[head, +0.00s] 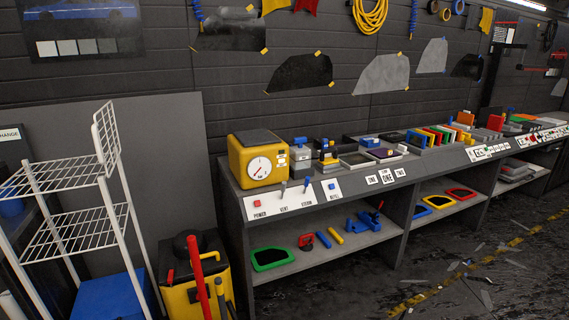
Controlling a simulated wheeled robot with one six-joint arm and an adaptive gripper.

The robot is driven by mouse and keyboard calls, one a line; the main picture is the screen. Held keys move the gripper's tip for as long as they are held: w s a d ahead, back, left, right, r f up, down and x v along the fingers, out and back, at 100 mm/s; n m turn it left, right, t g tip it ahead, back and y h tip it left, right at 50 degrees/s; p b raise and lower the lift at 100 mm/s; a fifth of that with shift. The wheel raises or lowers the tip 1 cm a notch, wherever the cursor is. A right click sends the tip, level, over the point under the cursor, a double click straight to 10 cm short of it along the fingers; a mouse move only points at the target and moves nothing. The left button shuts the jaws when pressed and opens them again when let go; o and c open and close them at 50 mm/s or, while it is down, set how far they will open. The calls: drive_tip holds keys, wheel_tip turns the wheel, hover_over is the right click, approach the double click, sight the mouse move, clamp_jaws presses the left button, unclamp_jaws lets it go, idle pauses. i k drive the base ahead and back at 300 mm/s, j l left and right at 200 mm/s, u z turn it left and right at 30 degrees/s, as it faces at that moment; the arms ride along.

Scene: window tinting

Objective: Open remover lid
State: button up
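A yellow box (256,162) with a round white dial (259,167) on its front stands at the left end of the grey workbench. It looks like the remover, though I can read no such name on it. Its dark grey lid (257,138) lies flat on top and looks shut. Its inside is hidden. A white panel (292,198) with red and blue buttons and small levers is on the bench front below it; one label reads POWER. My gripper is not in view.
Bottles (300,153), trays and coloured pads crowd the bench (405,183) right of the box. A white wire rack (75,185) and a yellow-black bin (195,280) stand at left. Scraps litter the dark floor (480,270) at right.

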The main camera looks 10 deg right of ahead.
sight(370, 140)
drive_tip(key=i, duration=0.75)
drive_tip(key=i+z, duration=0.3)
drive_tip(key=i, duration=0.15)
